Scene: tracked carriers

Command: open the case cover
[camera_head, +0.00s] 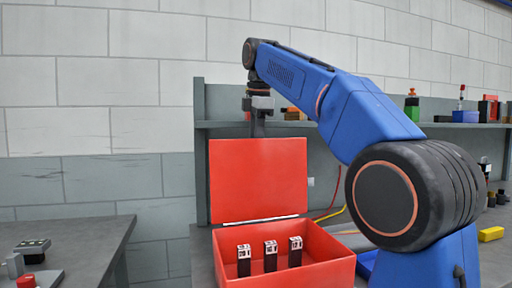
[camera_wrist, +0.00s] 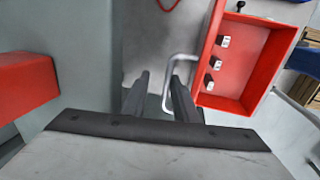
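The red case (camera_head: 285,265) sits on the workbench, with its cover (camera_head: 258,180) standing up, roughly upright, at the back edge. Several small black-and-silver pieces (camera_head: 270,255) stand inside the case. My gripper (camera_head: 258,132) is at the cover's top edge, pointing down. In the wrist view the fingers of my gripper (camera_wrist: 160,76) are apart. A silver bar handle (camera_wrist: 166,88) runs between them, closer to the right finger; I cannot tell whether it touches. The open case (camera_wrist: 228,104) shows to the right of the fingers.
A shelf (camera_head: 350,125) with small parts runs behind the case. A yellow block (camera_head: 491,234) lies on the bench at right. A separate grey table (camera_head: 85,245) stands at left, with a gap before the bench. A red object (camera_wrist: 28,85) is at the wrist view's left.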

